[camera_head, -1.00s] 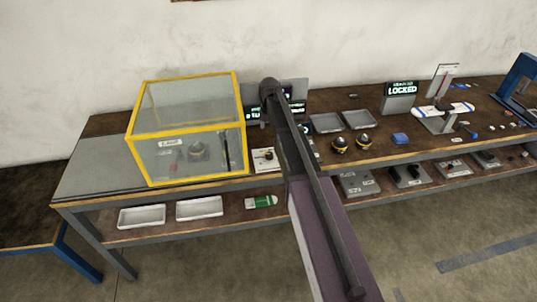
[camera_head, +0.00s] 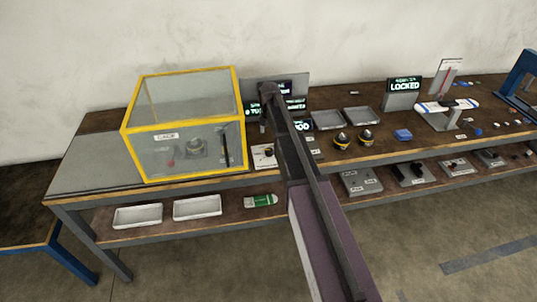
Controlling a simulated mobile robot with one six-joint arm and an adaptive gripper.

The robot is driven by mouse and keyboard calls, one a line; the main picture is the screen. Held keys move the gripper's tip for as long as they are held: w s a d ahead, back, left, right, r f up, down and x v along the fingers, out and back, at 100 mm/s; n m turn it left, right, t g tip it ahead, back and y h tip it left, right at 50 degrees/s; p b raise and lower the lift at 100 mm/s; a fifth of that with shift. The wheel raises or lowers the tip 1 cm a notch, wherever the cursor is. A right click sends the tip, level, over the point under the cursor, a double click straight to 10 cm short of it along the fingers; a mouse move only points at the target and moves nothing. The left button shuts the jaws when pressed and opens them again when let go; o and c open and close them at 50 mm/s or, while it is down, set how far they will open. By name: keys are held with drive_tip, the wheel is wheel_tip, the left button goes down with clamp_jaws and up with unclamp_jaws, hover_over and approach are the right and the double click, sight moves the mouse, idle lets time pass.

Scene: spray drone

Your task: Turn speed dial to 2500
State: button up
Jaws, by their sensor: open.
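A small white plate with a black knob (camera_head: 265,155) sits on the bench just right of the yellow-framed box. It looks like a dial, but its markings are too small to read. Dark displays with green-white text (camera_head: 296,104) stand behind it, partly hidden by my arm; one lit reading (camera_head: 301,125) shows just right of the arm and ends in what looks like zeros. My gripper (camera_head: 264,122) is small and dark at the far end of my arm, above and behind the plate. It is open, with nothing visible in it, and appears apart from the knob.
The clear yellow-framed box (camera_head: 184,128) stands close on the left. Grey trays (camera_head: 326,119), yellow-black parts (camera_head: 341,139) and a LOCKED display (camera_head: 403,88) are to the right. The lower shelf holds white trays (camera_head: 197,208) and several grey dial-like boxes (camera_head: 362,183).

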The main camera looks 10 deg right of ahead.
sight(269, 150)
drive_tip(key=shift+f+b, duration=4.15)
drive_tip(key=shift+f, duration=0.3)
drive_tip(key=shift+c, duration=0.2)
